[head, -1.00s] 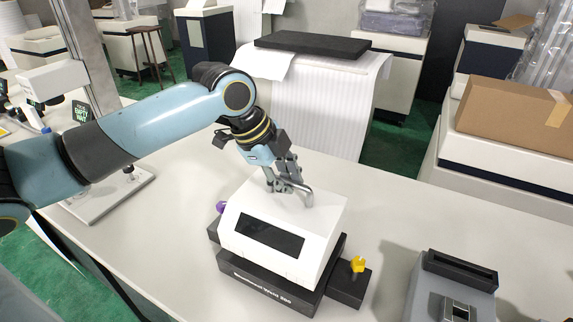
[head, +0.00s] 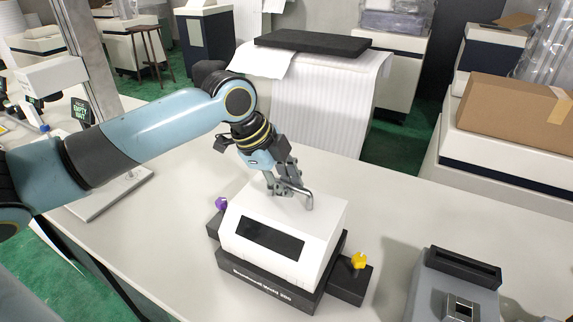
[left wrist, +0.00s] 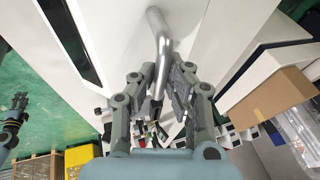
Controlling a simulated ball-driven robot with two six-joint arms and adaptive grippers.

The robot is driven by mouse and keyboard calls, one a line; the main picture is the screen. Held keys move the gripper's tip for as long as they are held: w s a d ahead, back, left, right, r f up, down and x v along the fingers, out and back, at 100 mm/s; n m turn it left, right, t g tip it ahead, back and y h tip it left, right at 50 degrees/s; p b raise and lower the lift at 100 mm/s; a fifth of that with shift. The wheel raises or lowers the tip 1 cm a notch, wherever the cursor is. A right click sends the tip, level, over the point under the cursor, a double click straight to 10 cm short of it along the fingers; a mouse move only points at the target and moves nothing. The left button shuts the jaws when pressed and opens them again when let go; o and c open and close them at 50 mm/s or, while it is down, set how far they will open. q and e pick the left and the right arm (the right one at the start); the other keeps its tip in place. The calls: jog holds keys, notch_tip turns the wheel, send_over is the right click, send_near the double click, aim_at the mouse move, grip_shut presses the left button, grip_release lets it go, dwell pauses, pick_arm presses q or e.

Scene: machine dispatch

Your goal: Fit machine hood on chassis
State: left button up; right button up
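The white machine hood (head: 322,229), with a dark front window, stands over the black chassis (head: 262,284) on the table. Its front lower edge is close to the chassis; I cannot tell whether it is fully seated. My left gripper (head: 288,190) is at the metal handle (head: 309,200) on top. In the left wrist view its fingers (left wrist: 163,72) are on both sides of the handle bar (left wrist: 160,42) and look closed on it. My right gripper (left wrist: 18,103) shows small at the left of that view; its finger state is unclear.
A purple knob (head: 221,203) and a yellow knob (head: 359,260) stand on the chassis's side blocks. A grey device (head: 448,285) is to the right on the table. The table (head: 395,205) between and behind them is clear.

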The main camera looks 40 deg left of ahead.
pick_arm(q)
jog(key=o, duration=0.5)
jog(key=shift+s, duration=0.1)
jog(key=shift+r, duration=0.1)
jog(key=shift+v, duration=5.9)
jog(key=shift+s, duration=0.1)
